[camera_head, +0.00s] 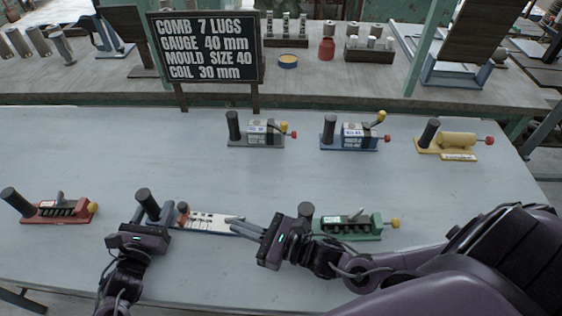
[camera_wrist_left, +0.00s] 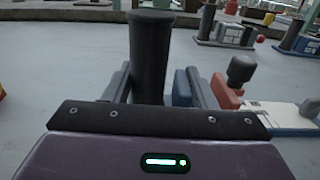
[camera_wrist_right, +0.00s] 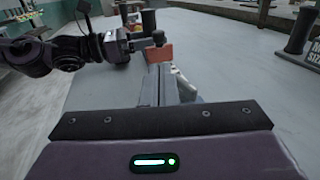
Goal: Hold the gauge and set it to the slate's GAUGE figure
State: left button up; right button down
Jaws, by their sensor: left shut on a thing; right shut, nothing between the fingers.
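The gauge (camera_head: 208,222) lies on the grey table, with a blue base, a white marked scale, a red slider (camera_head: 183,215) with a dark knob, and a black upright handle (camera_head: 148,203) at its left end. My left gripper (camera_head: 152,218) is shut on that handle, which stands between its fingers in the left wrist view (camera_wrist_left: 150,60). My right gripper (camera_head: 236,222) is shut and empty near the scale's right end. In the right wrist view the red slider (camera_wrist_right: 158,53) shows beyond its fingertips. The slate (camera_head: 207,48) reads "GAUGE 40 mm". The slider's reading is too small to tell.
A grey (camera_head: 256,139), a blue (camera_head: 350,141) and a yellow tool (camera_head: 457,141) stand at the back. The table's middle is clear.

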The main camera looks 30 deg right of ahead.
aim_at(185, 212)
jog(key=v, duration=1.2)
jog(key=w+a+m+t+h, duration=0.1)
jog(key=a+m+h, duration=0.2)
jog(key=m, duration=0.2)
jog(key=w+a+m+t+h, duration=0.2)
jog(key=a+m+h, duration=0.1)
jog(key=m+h, duration=0.1)
jog(key=w+a+m+t+h, duration=0.1)
jog(key=a+m+h, duration=0.2)
jog(key=m, duration=0.4)
jog(key=shift+w+a+f+h, duration=0.2)
jog(key=shift+w+a+h, duration=0.1)
jog(key=shift+a+h, duration=0.15)
jog(key=w+a+m, duration=0.1)
jog(key=a+m, duration=0.2)
jog(key=w+a+m, duration=0.2)
jog(key=a+m, duration=0.1)
jog(key=w+a+m+h, duration=0.1)
jog(key=w+a+m, duration=0.1)
jog(key=a+m, duration=0.1)
jog(key=shift+w+a+r+m, duration=0.2)
jog(key=shift+a+m, duration=0.2)
jog(key=shift+a, duration=0.2)
jog(key=shift+w+a, duration=0.2)
jog(key=shift+w, duration=0.1)
jog(key=w, duration=0.9)
jog(key=shift+w+d, duration=0.25)
jog(key=shift+w, duration=0.05)
jog(key=shift+s+d, duration=0.1)
